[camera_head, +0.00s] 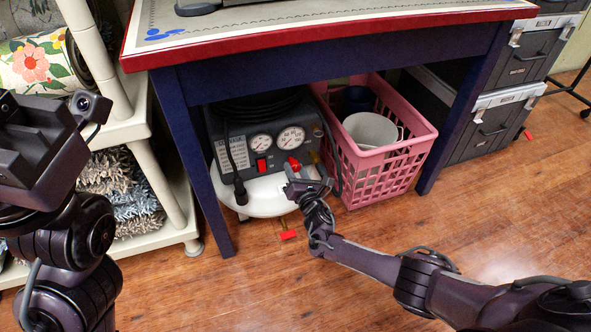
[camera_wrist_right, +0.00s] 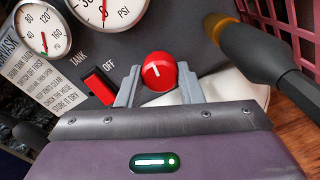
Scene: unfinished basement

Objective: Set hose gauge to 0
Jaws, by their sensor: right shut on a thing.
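A grey air compressor (camera_head: 230,160) with a white tank (camera_head: 262,198) stands under the table. Its panel has a smaller left gauge (camera_head: 261,142) and a larger right gauge (camera_head: 291,138). A red round knob (camera_wrist_right: 158,72) with a white mark sits below the right gauge. My right gripper (camera_wrist_right: 158,84) is shut on it, a finger on each side. My left gripper (camera_head: 38,140) is at the left edge, its fingers not clearly visible.
A red switch (camera_wrist_right: 99,87) is left of the knob. A black hose fitting (camera_wrist_right: 255,50) is close on the right. A pink basket (camera_head: 365,165) stands beside the compressor. The table (camera_head: 330,45) overhangs both, with a blue leg (camera_head: 190,150) at left. Wooden floor (camera_head: 390,230) is open in front.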

